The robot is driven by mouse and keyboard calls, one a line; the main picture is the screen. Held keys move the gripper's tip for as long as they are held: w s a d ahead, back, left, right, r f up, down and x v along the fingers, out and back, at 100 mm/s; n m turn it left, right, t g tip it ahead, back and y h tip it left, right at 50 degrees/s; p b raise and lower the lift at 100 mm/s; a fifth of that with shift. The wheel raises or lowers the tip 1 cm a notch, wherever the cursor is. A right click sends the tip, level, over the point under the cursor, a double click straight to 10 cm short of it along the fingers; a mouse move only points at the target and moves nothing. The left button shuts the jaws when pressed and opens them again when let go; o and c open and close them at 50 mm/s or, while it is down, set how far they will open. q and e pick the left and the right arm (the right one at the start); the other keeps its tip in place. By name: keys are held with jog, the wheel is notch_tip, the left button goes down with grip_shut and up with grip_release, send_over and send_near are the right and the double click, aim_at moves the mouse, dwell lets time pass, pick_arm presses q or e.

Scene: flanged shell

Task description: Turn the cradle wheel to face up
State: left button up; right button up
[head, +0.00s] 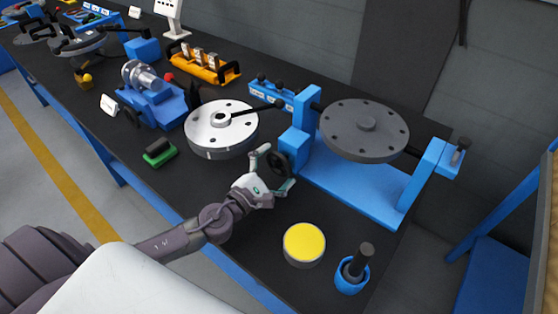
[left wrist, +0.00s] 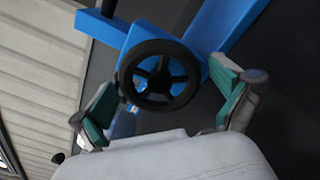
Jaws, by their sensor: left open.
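The cradle is a blue frame (head: 355,186) at the right end of the bench. It holds a grey flanged disc (head: 366,130) with a hub and a ring of holes, its flat face turned upward and slightly tilted. The black handwheel (head: 279,163) sits on the blue gearbox at the cradle's left side. In the left wrist view the spoked handwheel (left wrist: 160,75) faces the camera. My left gripper (head: 275,170) is open, its fingers on either side of the handwheel; in the left wrist view the fingers (left wrist: 165,105) stand apart around its lower part. I cannot tell whether they touch it. My right gripper is not in view.
A white flanged disc (head: 222,127) stands close to the left of the handwheel. A yellow-topped round tin (head: 304,244) and a blue cup with a black-handled tool (head: 352,272) stand in front of the cradle. A green-and-black block (head: 159,153) lies farther left.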

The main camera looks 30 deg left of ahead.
pick_arm(q)
jog(key=shift+w+d, duration=0.1)
jog(key=shift+w, duration=0.15)
jog(key=c, duration=1.1)
jog(key=shift+o, duration=0.2)
